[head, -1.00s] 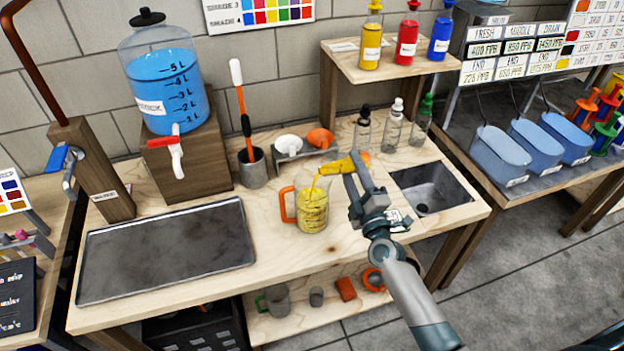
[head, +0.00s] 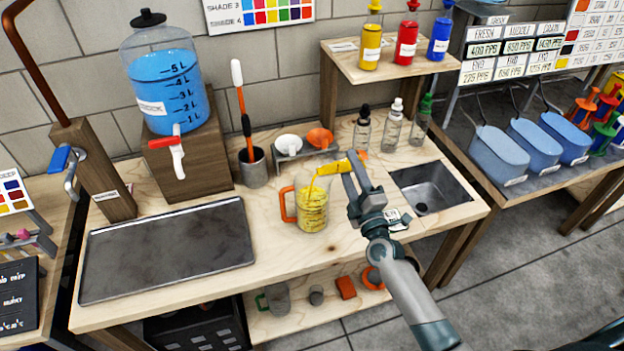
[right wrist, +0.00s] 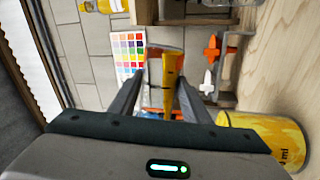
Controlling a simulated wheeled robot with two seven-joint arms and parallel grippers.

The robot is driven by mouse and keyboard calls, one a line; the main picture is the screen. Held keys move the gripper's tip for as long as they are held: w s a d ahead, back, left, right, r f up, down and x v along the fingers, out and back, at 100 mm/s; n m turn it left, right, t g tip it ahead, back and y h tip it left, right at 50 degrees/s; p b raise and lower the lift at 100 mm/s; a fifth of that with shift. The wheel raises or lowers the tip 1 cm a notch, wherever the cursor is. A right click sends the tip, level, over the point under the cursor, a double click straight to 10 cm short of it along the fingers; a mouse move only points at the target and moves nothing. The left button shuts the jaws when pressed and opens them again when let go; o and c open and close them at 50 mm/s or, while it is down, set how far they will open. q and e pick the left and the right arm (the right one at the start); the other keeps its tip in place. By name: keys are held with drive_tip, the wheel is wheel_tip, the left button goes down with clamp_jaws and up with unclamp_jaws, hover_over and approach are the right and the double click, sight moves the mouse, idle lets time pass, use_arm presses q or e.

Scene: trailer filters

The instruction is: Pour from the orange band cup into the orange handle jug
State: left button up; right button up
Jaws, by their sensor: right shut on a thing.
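The orange handle jug (head: 313,214) stands upright on the wooden table, with yellow liquid filling much of it. In the right wrist view its yellow side (right wrist: 262,140) shows at the lower right. My right gripper (head: 352,172) is shut on the cup (head: 333,168), which lies tilted above the jug's right rim, its mouth toward the jug. A thin yellow stream falls from it into the jug. In the right wrist view the cup (right wrist: 172,90) shows yellow between the fingers (right wrist: 160,95). Its orange band is hard to make out in the head view. My left gripper is not in view.
A sink (head: 430,188) lies right of the jug and a dark metal tray (head: 168,250) to the left. Dropper bottles (head: 393,125), a small rack with funnels (head: 300,147) and a tool pot (head: 253,168) stand behind. Bare wood lies in front of the jug.

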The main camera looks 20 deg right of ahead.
drive_tip(key=shift+r, duration=0.1)
idle(0.3)
drive_tip(key=shift+d+f+m+b, duration=0.2)
drive_tip(key=shift+f+m+b, duration=0.1)
drive_tip(key=shift+f+b, duration=0.15)
drive_tip(key=shift+d+f+m+h+b, duration=0.45)
drive_tip(key=shift+d+m+b, duration=0.1)
drive_tip(key=shift+m+b, duration=0.3)
drive_tip(key=shift+r+m+p, duration=0.25)
drive_tip(key=shift+r+p, duration=0.2)
drive_tip(key=shift+p, duration=0.3)
drive_tip(key=shift+a+m, duration=0.1)
drive_tip(key=shift+m, duration=0.3)
drive_tip(key=shift+f, duration=0.15)
drive_tip(key=shift+p, duration=0.3)
